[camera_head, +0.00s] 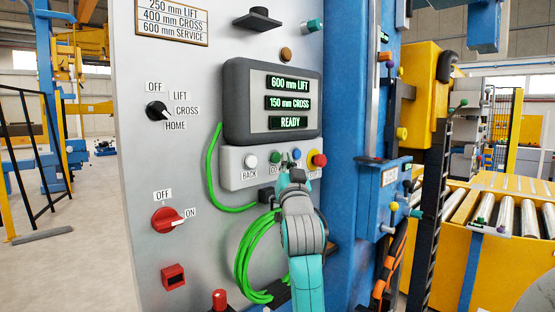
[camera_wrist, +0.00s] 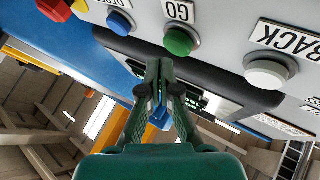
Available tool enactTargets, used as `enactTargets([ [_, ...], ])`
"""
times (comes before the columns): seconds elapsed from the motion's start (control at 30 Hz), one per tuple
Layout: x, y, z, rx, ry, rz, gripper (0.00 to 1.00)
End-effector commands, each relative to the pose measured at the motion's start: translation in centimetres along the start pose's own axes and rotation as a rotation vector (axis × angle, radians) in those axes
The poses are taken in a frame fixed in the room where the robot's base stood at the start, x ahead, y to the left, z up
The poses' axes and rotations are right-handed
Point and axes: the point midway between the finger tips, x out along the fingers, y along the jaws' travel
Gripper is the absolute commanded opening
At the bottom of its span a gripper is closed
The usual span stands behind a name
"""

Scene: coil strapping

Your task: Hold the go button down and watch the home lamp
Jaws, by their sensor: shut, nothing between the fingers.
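The green go button (camera_head: 275,157) is on the grey button box below the display, between the white BACK button (camera_head: 249,160) and a blue button (camera_head: 296,153). In the wrist view the go button (camera_wrist: 180,42) stands out beside its GO label. My gripper (camera_head: 288,178) is shut and empty, just below the buttons. Its fingertips (camera_wrist: 160,64) appear close to the go button, but I see no clear contact. No lamp is labelled home; a small dull amber dome (camera_head: 286,54) above the display looks unlit. The display (camera_head: 289,103) reads 600 mm LIFT, 150 mm CROSS, READY.
A red button on yellow (camera_head: 319,160) sits right of the blue one. A black selector (camera_head: 157,110) is marked OFF, LIFT, CROSS, HOME. A red switch (camera_head: 167,219) points to ON. Green cable (camera_head: 243,262) hangs beside my arm. A blue column (camera_head: 350,130) stands right.

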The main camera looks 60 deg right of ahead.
Motion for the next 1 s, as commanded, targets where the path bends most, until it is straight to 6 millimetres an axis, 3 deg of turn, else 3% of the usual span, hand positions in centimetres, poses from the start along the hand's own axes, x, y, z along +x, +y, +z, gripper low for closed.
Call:
enactTargets([
  [1.0,0.72,-0.53,0.47,0.000,0.000,0.000,0.00],
])
